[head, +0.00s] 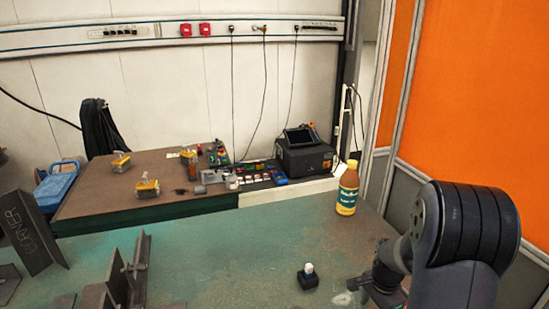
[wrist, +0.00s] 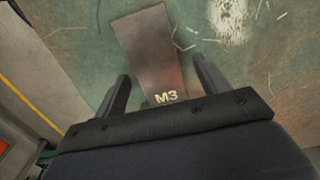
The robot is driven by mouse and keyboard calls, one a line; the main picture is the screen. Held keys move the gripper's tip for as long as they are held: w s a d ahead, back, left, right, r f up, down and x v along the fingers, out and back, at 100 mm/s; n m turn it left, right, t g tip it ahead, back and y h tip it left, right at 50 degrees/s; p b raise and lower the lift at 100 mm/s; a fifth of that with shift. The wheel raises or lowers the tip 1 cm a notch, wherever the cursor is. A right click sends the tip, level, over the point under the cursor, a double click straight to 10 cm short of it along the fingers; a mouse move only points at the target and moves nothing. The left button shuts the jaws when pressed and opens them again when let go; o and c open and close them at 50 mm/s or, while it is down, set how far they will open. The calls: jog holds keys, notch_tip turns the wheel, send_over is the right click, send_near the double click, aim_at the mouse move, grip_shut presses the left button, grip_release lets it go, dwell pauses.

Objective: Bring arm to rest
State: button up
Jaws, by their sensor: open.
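My arm (head: 465,230) is at the right of the head view, bent over the right part of the green bench. My gripper (wrist: 161,68) shows in the wrist view with its two dark fingers spread apart. Its fingertips are hard to make out in the head view. A flat brown metal plate (wrist: 153,45) marked M3 lies on the bench, seen between the fingers. Its near end is hidden by the gripper body. I cannot tell how far above it the fingers are; nothing is seen clamped.
A bottle with a yellow cap (head: 347,190) stands near the arm. A small black block with a white top (head: 308,278) is left of it. Steel angle pieces (head: 128,275) stand at the left. The bench middle (head: 225,265) is clear. An orange panel (head: 480,90) rises at right.

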dwell(0.4)
jog(key=shift+d, duration=0.25)
notch_tip(320, 180, up, 10)
jog(key=f, duration=1)
jog(key=shift+w+d+f, duration=0.1)
jog(key=shift+d+f, duration=0.1)
jog(key=shift+d, duration=0.15)
jog(key=a, duration=0.3)
jog(key=s+a, duration=0.1)
jog(key=a, duration=0.2)
jog(key=s+a, duration=0.1)
jog(key=a, duration=0.2)
jog(key=shift+s+a+r, duration=0.15)
jog(key=shift+r, duration=0.05)
